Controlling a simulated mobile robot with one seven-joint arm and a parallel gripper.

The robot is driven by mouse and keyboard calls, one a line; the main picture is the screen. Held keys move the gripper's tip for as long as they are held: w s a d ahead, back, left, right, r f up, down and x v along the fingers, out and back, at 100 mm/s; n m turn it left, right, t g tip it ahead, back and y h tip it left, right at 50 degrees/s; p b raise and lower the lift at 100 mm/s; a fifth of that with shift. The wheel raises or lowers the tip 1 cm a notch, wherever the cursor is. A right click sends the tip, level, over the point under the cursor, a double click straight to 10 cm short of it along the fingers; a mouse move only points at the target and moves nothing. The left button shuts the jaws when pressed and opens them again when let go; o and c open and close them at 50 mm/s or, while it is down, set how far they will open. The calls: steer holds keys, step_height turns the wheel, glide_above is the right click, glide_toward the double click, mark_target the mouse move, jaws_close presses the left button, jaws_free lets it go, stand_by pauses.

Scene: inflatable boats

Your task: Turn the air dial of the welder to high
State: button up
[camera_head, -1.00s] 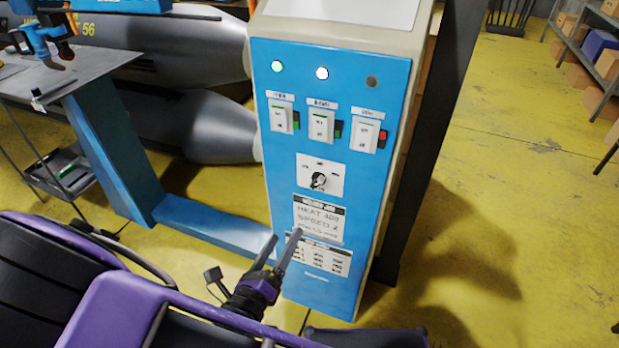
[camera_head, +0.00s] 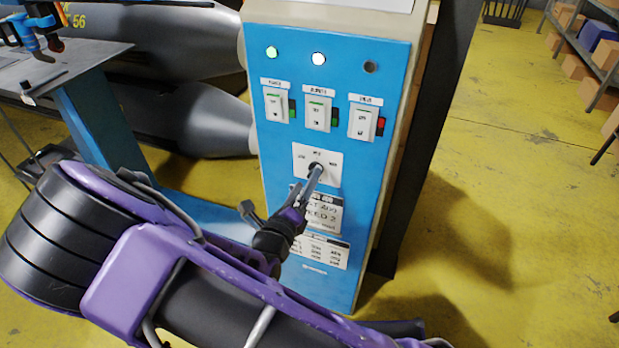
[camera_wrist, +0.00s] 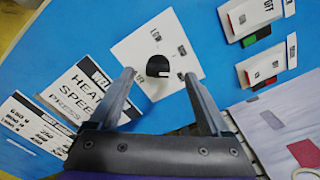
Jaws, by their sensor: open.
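The welder is a tall cabinet with a blue front panel (camera_head: 385,60). Its air dial is a black round knob (camera_wrist: 158,66) on a white square plate (camera_head: 331,158) with printed labels, below three switches. The setting the dial points to is hard to read. My gripper (camera_wrist: 159,74) is open, its two fingers pointing at the panel on either side of the knob in the wrist view. In the head view my gripper (camera_head: 317,168) reaches the plate and partly hides the knob. I cannot tell whether the fingers touch it.
Three rocker switches, the middle one (camera_head: 318,113) among them, sit above the dial, under two lit lamps and a dark one (camera_head: 370,67). Labels below the dial are partly hidden by my arm. A grey table (camera_head: 75,62) stands left; yellow floor (camera_head: 500,230) is open on the right.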

mark_target(309, 176)
steer(key=shift+x, duration=1.65)
jaws_close()
steer(key=m+p, duration=0.1)
steer(key=m, duration=0.3)
steer(key=shift+d+m, duration=0.15)
steer(key=shift+m, duration=0.25)
jaws_free()
steer(key=shift+s, duration=0.2)
